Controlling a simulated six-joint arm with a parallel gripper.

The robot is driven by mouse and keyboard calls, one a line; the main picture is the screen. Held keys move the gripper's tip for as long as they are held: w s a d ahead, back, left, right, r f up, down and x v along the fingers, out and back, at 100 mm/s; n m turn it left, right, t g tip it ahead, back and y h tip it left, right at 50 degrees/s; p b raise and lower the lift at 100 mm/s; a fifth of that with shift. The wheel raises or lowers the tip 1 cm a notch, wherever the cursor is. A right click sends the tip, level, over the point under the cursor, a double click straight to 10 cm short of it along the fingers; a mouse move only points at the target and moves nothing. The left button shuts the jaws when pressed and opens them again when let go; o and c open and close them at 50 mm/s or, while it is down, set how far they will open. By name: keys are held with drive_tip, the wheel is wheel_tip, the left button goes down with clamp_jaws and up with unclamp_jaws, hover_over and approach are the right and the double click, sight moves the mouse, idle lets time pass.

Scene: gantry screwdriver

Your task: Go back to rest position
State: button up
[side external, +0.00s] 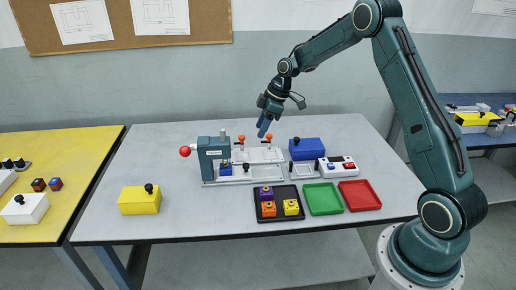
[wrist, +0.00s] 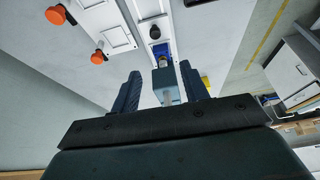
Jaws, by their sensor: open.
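My gripper (side external: 264,126) hangs in the air above the back of the grey table (side external: 170,230), fingers down, near the white fixture (side external: 258,155). In the wrist view its two fingers (wrist: 160,90) are spread apart with nothing held between them. The teal gantry screwdriver (side external: 212,160), with a red ball handle (side external: 185,151), stands to the left of the gripper. A small blue part (side external: 225,170) sits under the gantry. A blue piece (wrist: 161,50) also shows beyond the fingers in the wrist view.
Orange knobs (side external: 269,137) rise from the fixture. A blue box (side external: 307,149) and a button box (side external: 337,166) stand right. A black tray (side external: 280,218) holds coloured blocks beside green (side external: 322,198) and red (side external: 360,195) trays. A yellow box (side external: 139,200) sits front left.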

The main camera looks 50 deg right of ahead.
drive_tip(key=s+a+r+m+h, duration=0.1)
drive_tip(key=s+a+r+m, duration=0.1)
drive_tip(key=s+a+r, duration=0.5)
drive_tip(key=s+a+r+m+h, duration=0.15)
drive_tip(key=s+a+r, duration=0.25)
drive_tip(key=s+r, duration=0.55)
drive_tip(key=s+a+r+m+t, duration=0.1)
drive_tip(key=s+a+m, duration=0.1)
drive_tip(key=s, duration=0.7)
drive_tip(key=s+a+m+t, duration=0.1)
drive_tip(key=s+m, duration=0.2)
drive_tip(key=s, duration=0.7)
drive_tip(key=shift+a+r, duration=0.35)
drive_tip(key=shift+r, duration=0.05)
